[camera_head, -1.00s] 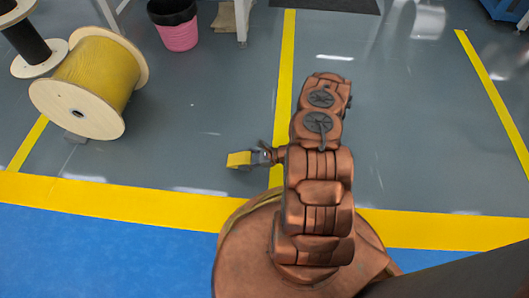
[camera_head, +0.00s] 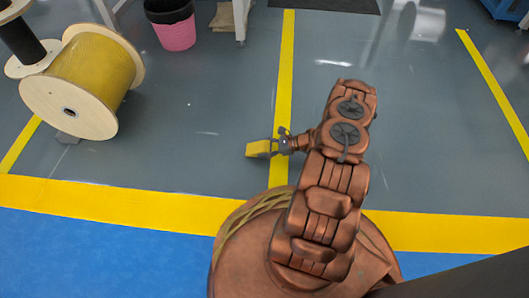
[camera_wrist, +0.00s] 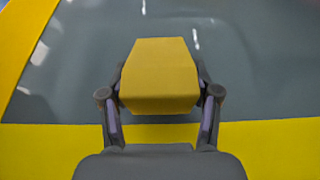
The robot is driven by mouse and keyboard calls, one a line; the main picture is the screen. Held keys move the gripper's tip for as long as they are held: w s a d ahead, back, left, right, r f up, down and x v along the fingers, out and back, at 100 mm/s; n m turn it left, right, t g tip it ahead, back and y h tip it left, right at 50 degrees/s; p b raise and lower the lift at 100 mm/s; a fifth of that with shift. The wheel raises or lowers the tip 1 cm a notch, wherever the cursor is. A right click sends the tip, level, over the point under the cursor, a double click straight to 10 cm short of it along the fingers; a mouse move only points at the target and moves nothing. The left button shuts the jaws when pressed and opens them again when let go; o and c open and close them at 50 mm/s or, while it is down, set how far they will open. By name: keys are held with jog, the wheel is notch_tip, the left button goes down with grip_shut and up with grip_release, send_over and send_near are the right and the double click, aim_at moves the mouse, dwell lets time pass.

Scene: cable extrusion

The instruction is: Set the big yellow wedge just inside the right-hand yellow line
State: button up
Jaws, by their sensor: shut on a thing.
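The big yellow wedge (camera_head: 259,149) is between the fingers of my gripper (camera_head: 276,146), which is shut on it. In the head view it is just left of the middle yellow line (camera_head: 286,75), over grey floor; its height above the floor is unclear. In the wrist view the wedge (camera_wrist: 160,70) fills the space between both fingers of my gripper (camera_wrist: 160,92). Another yellow line (camera_head: 492,85) runs along the far right. A third line (camera_head: 20,148) is at the left, beside the reel.
A pink bin (camera_head: 175,32) is at the back. A wide yellow band (camera_head: 110,200) borders the blue floor. The grey floor between reel and wedge is clear.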

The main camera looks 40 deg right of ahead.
jog(key=shift+f, duration=0.75)
jog(key=shift+f, duration=0.1)
jog(key=o, duration=1.3)
jog(key=shift+o, duration=0.2)
